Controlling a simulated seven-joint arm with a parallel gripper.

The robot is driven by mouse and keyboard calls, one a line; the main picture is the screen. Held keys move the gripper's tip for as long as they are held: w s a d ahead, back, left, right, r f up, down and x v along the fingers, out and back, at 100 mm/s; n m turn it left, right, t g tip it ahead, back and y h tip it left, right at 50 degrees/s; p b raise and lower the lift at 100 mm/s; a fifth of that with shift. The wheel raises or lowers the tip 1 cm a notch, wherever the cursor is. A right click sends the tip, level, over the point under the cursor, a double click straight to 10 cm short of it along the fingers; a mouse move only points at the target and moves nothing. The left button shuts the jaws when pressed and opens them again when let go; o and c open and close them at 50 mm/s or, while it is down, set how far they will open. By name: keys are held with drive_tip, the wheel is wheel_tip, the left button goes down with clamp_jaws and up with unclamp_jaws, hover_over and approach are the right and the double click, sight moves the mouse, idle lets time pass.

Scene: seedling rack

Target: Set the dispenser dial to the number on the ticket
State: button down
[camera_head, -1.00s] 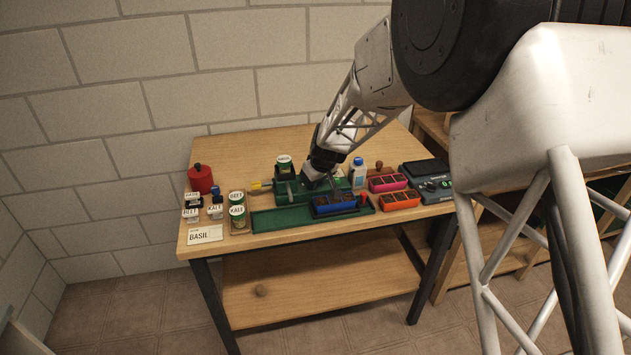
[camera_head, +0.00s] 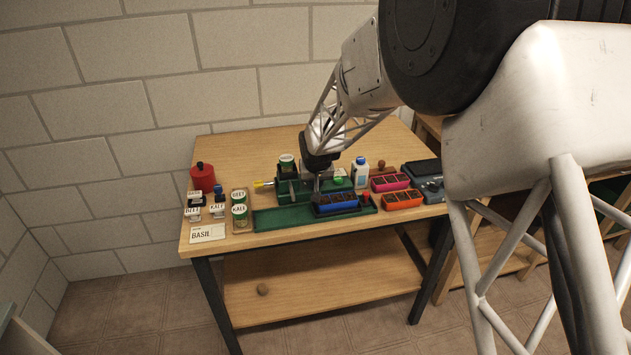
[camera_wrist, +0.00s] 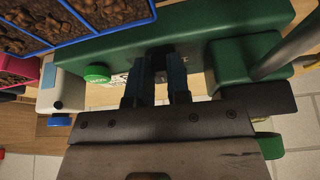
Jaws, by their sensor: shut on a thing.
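The green dispenser (camera_head: 284,188) stands at the middle of the table; its body also fills the upper part of the wrist view (camera_wrist: 225,62). My gripper (camera_head: 316,183) is down at its front. In the wrist view my dark fingers (camera_wrist: 158,65) are close together on a small dark part, which seems to be the dial. The fingers hide most of it, and its setting cannot be read. A pale label shows partly behind them. A white card reading BASIL (camera_head: 207,233) lies at the table's front left; it may be the ticket, but no number is legible.
A blue seedling tray (camera_head: 336,204) sits on the green rack (camera_head: 280,219) before the dispenser. Pink (camera_head: 389,182) and orange (camera_head: 402,200) trays, a white bottle (camera_head: 360,172) and a dark scale (camera_head: 424,169) stand right. Labelled tins and a red canister (camera_head: 203,179) stand left.

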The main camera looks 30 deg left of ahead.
idle(0.4)
drive_tip(key=c, duration=1.1)
unclamp_jaws()
drive_tip(key=shift+r, duration=0.15)
drive_tip(key=shift+v, duration=3.75)
